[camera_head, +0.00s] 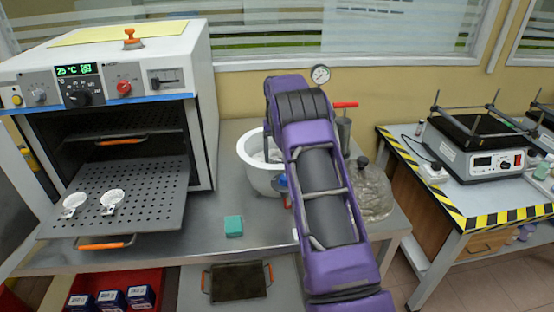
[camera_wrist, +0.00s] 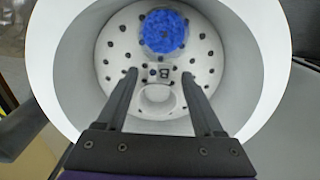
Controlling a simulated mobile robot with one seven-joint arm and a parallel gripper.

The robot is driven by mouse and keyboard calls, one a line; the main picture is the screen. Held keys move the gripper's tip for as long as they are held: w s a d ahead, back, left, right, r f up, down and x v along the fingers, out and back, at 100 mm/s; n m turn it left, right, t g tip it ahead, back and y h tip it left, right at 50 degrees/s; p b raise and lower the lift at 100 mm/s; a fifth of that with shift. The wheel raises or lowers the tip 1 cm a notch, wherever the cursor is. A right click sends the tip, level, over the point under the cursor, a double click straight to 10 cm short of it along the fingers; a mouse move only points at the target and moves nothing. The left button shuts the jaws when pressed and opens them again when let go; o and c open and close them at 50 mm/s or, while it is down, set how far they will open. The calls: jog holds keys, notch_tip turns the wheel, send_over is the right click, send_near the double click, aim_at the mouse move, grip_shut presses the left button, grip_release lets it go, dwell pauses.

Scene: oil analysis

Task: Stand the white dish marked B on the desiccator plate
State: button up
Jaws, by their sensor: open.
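In the wrist view, the white dish marked B (camera_wrist: 158,96) sits inside the desiccator (camera_wrist: 60,65), apparently resting on its white perforated plate (camera_wrist: 112,45). Its tab with the black B points away from my wrist. My gripper (camera_wrist: 159,73) is open, with one finger on each side of the dish and its tab and visible gaps between. In the head view, the desiccator (camera_head: 258,178) is a white bowl on the bench, partly hidden by my purple arm. My gripper and dish B are hidden there.
A round blue mass (camera_wrist: 164,32) lies at the plate's far side. Two white dishes (camera_head: 75,200) (camera_head: 112,198) sit on the oven's pulled-out shelf (camera_head: 150,205). A clear lid (camera_head: 373,190) and a teal block (camera_head: 233,226) are on the bench.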

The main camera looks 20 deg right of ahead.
notch_tip(320, 180, up, 10)
jog(key=shift+r, duration=0.15)
dwell(0.5)
